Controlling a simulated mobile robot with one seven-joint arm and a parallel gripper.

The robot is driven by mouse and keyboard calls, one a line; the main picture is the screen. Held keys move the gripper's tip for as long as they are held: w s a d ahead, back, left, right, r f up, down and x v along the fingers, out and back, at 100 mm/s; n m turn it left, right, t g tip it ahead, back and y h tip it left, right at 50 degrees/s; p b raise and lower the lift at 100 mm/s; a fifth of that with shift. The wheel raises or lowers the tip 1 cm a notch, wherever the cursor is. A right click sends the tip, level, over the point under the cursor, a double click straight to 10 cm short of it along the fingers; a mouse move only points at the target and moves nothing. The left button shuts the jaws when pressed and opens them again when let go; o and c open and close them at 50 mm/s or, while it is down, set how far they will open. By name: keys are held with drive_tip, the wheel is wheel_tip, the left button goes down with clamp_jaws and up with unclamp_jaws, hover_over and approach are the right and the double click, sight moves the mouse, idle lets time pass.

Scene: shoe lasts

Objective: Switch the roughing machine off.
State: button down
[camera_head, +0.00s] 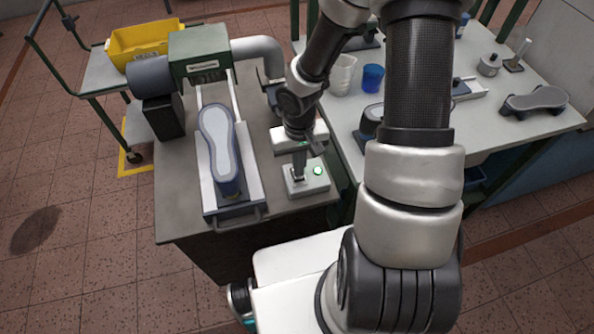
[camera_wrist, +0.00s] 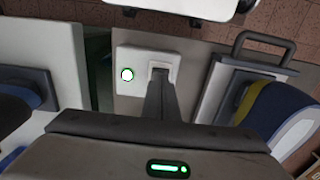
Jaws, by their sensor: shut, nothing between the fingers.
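The roughing machine (camera_head: 199,52) has a green housing, a dark motor at its left and a grey pipe at its right, on the bench. Its pale switch box (camera_head: 308,187) sits at the bench's right front edge; the box also shows in the wrist view (camera_wrist: 130,57). My gripper (camera_head: 298,178) is shut and empty, pointing down over the switch beside the lamp. In the wrist view its fingertips (camera_wrist: 160,73) cover the switch, so its position and any contact are hidden.
A slide (camera_head: 254,189) with a handle carries a shoe (camera_head: 219,140) left of the switch box. A second table at right holds a blue cup (camera_head: 372,77) and another last (camera_head: 535,99). A cart with a yellow bin (camera_head: 143,43) stands at far left.

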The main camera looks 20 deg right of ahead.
drive_tip(key=shift+f+b, duration=0.8)
idle(0.7)
drive_tip(key=shift+r, duration=0.1)
drive_tip(key=shift+r+p, duration=2.95)
drive_tip(key=shift+r, duration=0.45)
